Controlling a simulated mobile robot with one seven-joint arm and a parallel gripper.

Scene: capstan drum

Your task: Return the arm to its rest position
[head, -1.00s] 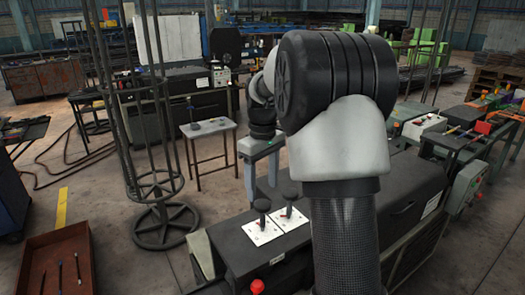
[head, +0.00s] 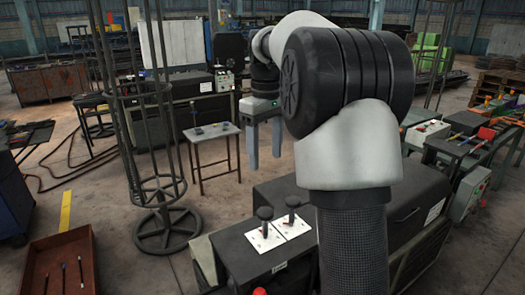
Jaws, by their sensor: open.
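My arm rises in the middle of the head view and bends over toward the back left. My gripper (head: 265,151) hangs from its end with two grey fingers pointing down. The fingers are apart, with nothing between them. The gripper is in the air, above and behind the black machine cabinet that carries two levers. The near lever (head: 264,222) and the far lever (head: 292,210) stand on white plates on the cabinet top, clear of the fingers. My upper arm hides part of the cabinet.
A small table (head: 213,133) stands behind, left of the gripper. A tall wire cage stand (head: 165,229) is at the left. A red-brown tray (head: 55,250) lies at lower left. A tool bench (head: 455,150) is at the right. Open floor lies between the stand and cabinet.

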